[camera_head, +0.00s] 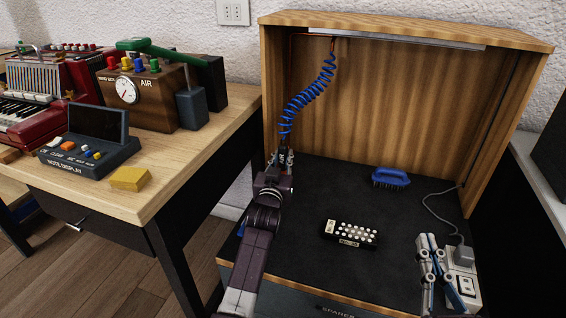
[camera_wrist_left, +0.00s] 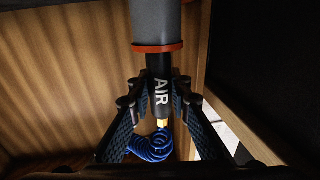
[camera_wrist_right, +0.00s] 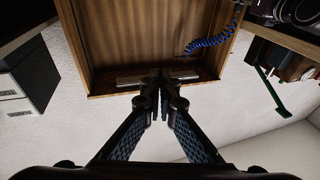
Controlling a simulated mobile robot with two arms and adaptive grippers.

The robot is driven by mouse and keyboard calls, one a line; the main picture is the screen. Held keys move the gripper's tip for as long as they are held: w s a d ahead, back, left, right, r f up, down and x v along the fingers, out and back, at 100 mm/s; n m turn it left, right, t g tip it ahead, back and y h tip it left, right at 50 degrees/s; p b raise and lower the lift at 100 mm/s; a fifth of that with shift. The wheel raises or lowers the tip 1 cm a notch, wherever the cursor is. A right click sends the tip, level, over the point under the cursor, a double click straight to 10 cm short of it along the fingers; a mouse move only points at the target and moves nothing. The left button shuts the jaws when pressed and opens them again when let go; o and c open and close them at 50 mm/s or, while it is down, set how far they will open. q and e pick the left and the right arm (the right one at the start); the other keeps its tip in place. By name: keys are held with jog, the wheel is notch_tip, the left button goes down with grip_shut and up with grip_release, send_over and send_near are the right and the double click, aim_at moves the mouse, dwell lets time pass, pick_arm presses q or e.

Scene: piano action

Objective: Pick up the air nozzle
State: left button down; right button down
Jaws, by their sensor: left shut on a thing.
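The air nozzle (camera_wrist_left: 161,88) is a black cylinder marked "AIR" with a brass fitting, an orange-red ring and a grey end. My left gripper (camera_head: 281,158) is shut on it, with one finger on each side in the left wrist view (camera_wrist_left: 160,100). A coiled blue hose (camera_head: 308,92) runs from the nozzle up to the top of the wooden cabinet. The nozzle is small and mostly hidden by the gripper in the head view. My right gripper (camera_head: 432,240) is at the lower right, its fingertips together and empty in the right wrist view (camera_wrist_right: 162,80).
The wooden cabinet (camera_head: 400,32) has a dark floor holding a blue brush (camera_head: 390,178), a black block with white buttons (camera_head: 350,234) and a power strip (camera_head: 463,285). The left table (camera_head: 190,155) carries an AIR box (camera_head: 150,98), a note display (camera_head: 90,145) and a yellow sponge (camera_head: 130,178).

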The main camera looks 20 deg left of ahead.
aim_at(283, 140)
pick_arm(q)
jog(key=shift+r, duration=0.2)
pick_arm(e)
jog(key=shift+f, duration=0.1)
